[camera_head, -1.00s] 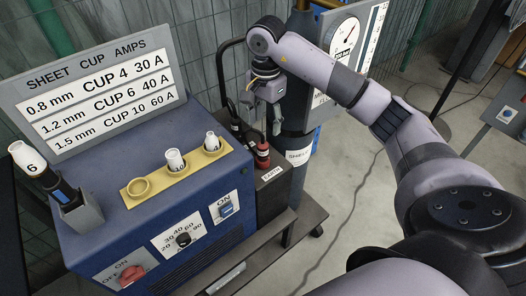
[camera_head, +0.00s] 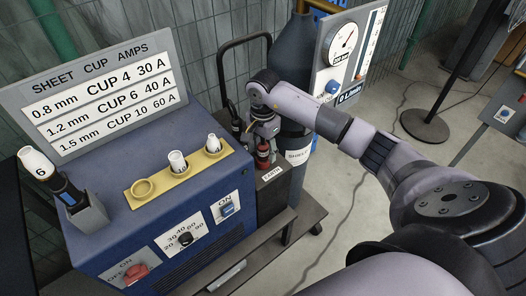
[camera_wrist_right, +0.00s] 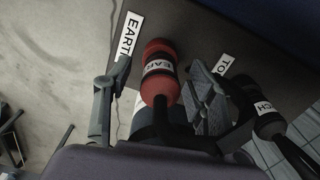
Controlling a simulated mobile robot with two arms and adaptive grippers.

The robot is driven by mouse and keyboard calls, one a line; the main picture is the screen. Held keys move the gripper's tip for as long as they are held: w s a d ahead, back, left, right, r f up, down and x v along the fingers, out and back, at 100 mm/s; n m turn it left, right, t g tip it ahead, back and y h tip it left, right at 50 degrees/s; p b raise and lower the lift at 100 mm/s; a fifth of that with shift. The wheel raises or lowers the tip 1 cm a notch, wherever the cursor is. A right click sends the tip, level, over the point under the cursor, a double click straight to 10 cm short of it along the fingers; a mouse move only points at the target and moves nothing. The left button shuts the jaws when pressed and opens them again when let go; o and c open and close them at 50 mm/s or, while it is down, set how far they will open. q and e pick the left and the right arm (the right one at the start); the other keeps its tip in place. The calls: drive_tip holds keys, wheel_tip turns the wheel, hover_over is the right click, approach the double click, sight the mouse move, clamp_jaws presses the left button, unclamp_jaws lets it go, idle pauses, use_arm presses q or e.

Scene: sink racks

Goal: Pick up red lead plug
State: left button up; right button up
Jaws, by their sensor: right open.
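The red lead plug (camera_head: 262,158) stands on the dark shelf beside the blue machine, with a white label band around it. In the right wrist view the red plug (camera_wrist_right: 160,58) bears a label starting "EAR" and has a dark cable. My right gripper (camera_head: 262,143) is over the top of the plug in the head view. In the wrist view its open fingers (camera_wrist_right: 157,72) are on either side of the plug, with a visible gap on the left; contact on the right is unclear. My left gripper is not in view.
A black plug (camera_wrist_right: 270,120) with a label sits close to the right finger. An "EARTH" label (camera_head: 272,173) lies on the shelf (camera_head: 275,190). A dark gas cylinder (camera_head: 293,70) stands close behind my arm. The blue machine (camera_head: 160,215) is to the left.

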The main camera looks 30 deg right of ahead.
drive_tip(key=shift+c, duration=0.6)
clamp_jaws()
